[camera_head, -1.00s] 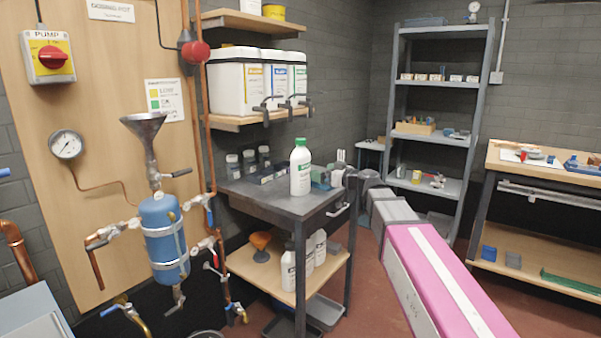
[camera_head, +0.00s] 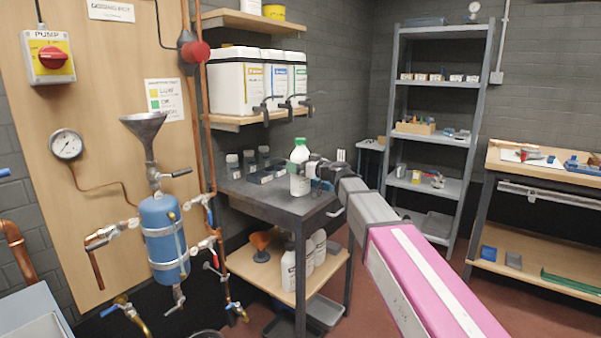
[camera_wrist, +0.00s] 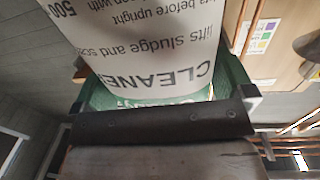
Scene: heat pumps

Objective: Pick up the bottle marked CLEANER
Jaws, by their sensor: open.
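The bottle marked CLEANER (camera_head: 300,185) is white with a green cap and stands upright on the dark top of the trolley (camera_head: 262,200). In the wrist view its label (camera_wrist: 185,60) fills the upper middle, with the word CLEANER upside down. My gripper (camera_head: 308,168) is at the bottle's upper right side in the head view. In the wrist view the fingers (camera_wrist: 165,95) show at either side of the bottle, open around it. I cannot tell whether either finger touches it.
Small jars (camera_head: 249,160) stand behind the bottle on the trolley top. White bottles (camera_head: 289,270) and an orange funnel (camera_head: 261,241) are on its lower shelf. A wall shelf (camera_head: 245,122) with large white containers hangs above. Copper pipes (camera_head: 205,100) run at the left.

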